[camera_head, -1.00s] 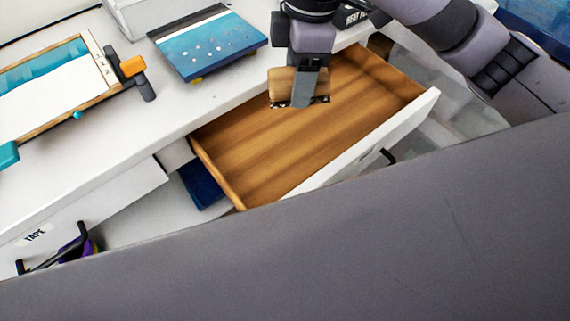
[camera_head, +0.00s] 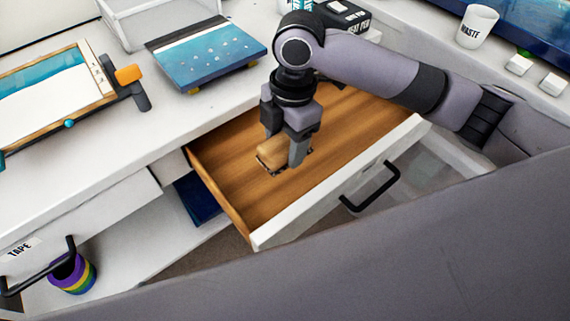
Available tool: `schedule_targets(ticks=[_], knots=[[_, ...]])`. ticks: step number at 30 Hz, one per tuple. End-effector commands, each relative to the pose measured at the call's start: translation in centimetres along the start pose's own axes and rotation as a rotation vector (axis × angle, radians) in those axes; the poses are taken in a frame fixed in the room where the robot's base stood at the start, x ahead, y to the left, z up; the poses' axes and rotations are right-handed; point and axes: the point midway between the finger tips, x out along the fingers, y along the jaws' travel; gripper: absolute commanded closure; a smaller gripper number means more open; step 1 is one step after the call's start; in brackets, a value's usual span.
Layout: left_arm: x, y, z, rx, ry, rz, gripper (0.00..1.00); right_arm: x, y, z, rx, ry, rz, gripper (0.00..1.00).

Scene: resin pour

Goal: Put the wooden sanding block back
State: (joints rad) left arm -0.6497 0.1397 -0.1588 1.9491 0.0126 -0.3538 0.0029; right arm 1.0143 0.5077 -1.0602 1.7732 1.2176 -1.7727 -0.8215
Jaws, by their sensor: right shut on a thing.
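The wooden sanding block (camera_head: 270,150) is light tan with a dark lower edge. My right gripper (camera_head: 284,152) points down and is shut on the block. It holds the block inside the outline of the open wooden drawer (camera_head: 225,160). I cannot tell whether the block touches the drawer floor. The drawer is otherwise empty where it shows. My left gripper is not in view.
A blue painted panel (camera_head: 207,55) rests on the white counter (camera_head: 130,135). A clamped frame (camera_head: 55,85) lies at left. The drawer's front (camera_head: 330,185) has a black handle. A WASTE cup (camera_head: 476,27) stands at back right. Tape rolls (camera_head: 72,273) sit lower left.

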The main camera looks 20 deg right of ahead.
Motion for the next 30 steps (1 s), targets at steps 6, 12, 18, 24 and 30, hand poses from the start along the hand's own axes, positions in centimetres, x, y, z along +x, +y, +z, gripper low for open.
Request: schedule_targets(ticks=[6,12,18,24,30], knots=[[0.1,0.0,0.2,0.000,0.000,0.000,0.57,2.5,0.0,0.3,0.001,0.000,0.000,0.71],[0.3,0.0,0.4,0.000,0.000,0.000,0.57,4.6,-0.1,0.6,0.001,0.000,-0.002,0.71],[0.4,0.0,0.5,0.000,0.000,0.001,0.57,6.8,0.0,0.9,0.001,0.000,0.000,0.71],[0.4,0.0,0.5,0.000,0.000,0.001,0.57,6.8,0.0,0.8,0.000,0.000,0.001,0.71],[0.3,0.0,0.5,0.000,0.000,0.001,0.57,7.1,0.0,0.9,0.000,0.000,0.001,0.23]])
